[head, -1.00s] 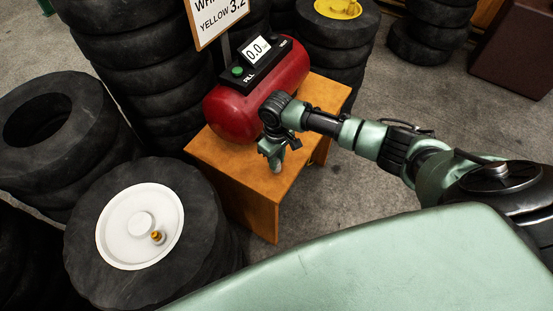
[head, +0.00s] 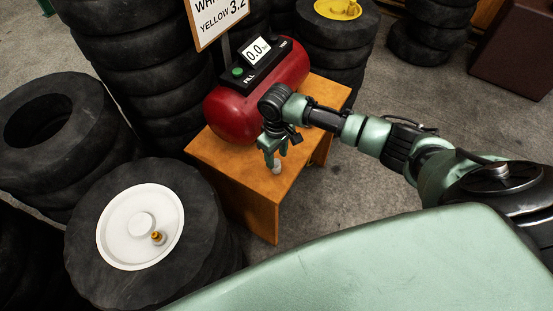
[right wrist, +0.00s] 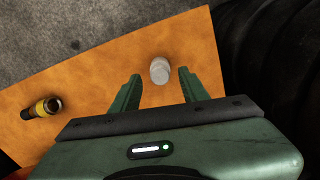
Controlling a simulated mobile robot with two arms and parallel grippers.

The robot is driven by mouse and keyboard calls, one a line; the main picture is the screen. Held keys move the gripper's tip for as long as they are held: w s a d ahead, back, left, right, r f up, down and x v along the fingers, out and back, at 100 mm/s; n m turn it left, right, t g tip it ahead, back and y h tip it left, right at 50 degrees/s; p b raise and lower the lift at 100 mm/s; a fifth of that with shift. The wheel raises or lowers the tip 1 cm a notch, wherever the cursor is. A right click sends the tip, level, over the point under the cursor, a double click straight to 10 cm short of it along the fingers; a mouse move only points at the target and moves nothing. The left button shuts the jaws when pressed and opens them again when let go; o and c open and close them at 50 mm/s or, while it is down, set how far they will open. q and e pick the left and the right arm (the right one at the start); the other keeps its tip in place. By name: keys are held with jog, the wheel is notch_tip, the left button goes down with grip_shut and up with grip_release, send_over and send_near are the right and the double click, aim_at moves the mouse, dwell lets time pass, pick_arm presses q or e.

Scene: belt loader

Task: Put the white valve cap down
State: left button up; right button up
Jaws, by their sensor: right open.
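The white valve cap (right wrist: 160,70) is on the orange wooden table in the right wrist view, between and slightly beyond the tips of my right gripper (right wrist: 158,80). There is a gap on both sides of it. In the head view the cap (head: 277,168) shows just below my right gripper (head: 277,158), near the table's front edge. The right gripper is open. The white-hubbed wheel (head: 112,222) lies on a tyre stack at the lower left, with a brass valve stem (head: 158,238) bare on its hub. My left gripper is not in view.
A red compressor (head: 238,112) with a 0.0 display stands on the table (head: 232,165), behind the gripper. A dark cylinder with a yellow band (right wrist: 42,108) lies at the table's left in the wrist view. Tyre stacks (head: 130,60) crowd the left and back.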

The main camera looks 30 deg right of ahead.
aim_at(277, 162)
notch_tip(277, 162, up, 10)
jog(key=shift+f, duration=0.2)
jog(key=shift+f, duration=0.1)
